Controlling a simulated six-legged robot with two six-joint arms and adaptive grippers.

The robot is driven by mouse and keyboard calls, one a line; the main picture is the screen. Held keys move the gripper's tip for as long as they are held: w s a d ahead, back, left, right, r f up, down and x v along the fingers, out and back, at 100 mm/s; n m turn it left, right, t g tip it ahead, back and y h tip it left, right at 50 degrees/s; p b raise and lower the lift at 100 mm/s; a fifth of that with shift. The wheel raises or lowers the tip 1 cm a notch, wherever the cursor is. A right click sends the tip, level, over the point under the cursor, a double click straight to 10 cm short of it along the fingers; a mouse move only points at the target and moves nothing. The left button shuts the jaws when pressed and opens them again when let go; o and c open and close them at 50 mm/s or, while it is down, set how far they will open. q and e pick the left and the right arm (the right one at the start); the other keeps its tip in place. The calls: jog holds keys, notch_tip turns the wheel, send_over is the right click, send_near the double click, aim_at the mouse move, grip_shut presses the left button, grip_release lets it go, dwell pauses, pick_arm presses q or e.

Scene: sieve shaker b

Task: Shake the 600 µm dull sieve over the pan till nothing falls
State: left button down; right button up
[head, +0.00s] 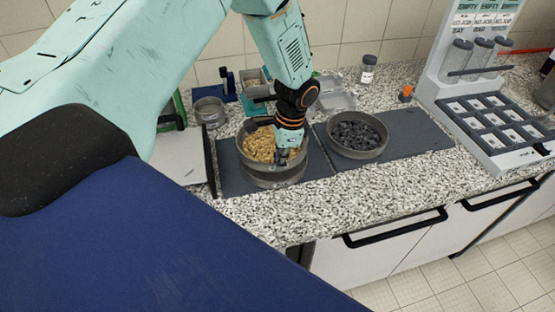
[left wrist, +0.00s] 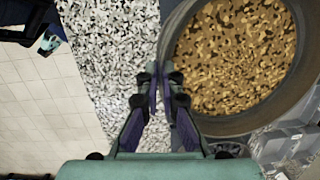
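A dull grey round sieve (head: 262,168) full of tan grains (head: 258,146) stands at the middle of the counter, on what looks like a second round wall, perhaps the pan (head: 276,183). No size label is legible. My left gripper (head: 283,157) reaches down at the sieve's near right rim. The grains (left wrist: 235,55) fill the sieve there. Anything under the sieve is hidden. My right gripper is out of view.
A round vessel of dark stones (head: 357,135) stands to the right on a dark mat (head: 410,128). A small metal cup (head: 210,112) is behind left. A rack with tubes and a labelled tray (head: 500,125) is at right. The counter's front edge is close.

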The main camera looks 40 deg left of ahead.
pick_arm(q)
jog(key=shift+w+d, duration=0.5)
jog(key=shift+d, duration=0.2)
jog(key=shift+s+a, duration=0.35)
jog(key=shift+a, duration=0.2)
jog(key=shift+s+a, duration=0.35)
jog(key=shift+a, duration=0.2)
jog(key=shift+w+d, duration=0.35)
jog(key=shift+d, duration=0.2)
jog(key=shift+w+d, duration=0.35)
jog(key=shift+d, duration=0.2)
jog(key=shift+s+a+r, duration=0.15)
jog(key=shift+a+r, duration=0.05)
jog(key=shift+r, duration=0.5)
jog(key=shift+s+a+r, duration=0.1)
jog(key=shift+a+r, duration=0.05)
jog(key=shift+r, duration=0.5)
jog(key=shift+s+a+r, duration=0.15)
jog(key=shift+a+r, duration=0.05)
jog(key=shift+r, duration=0.5)
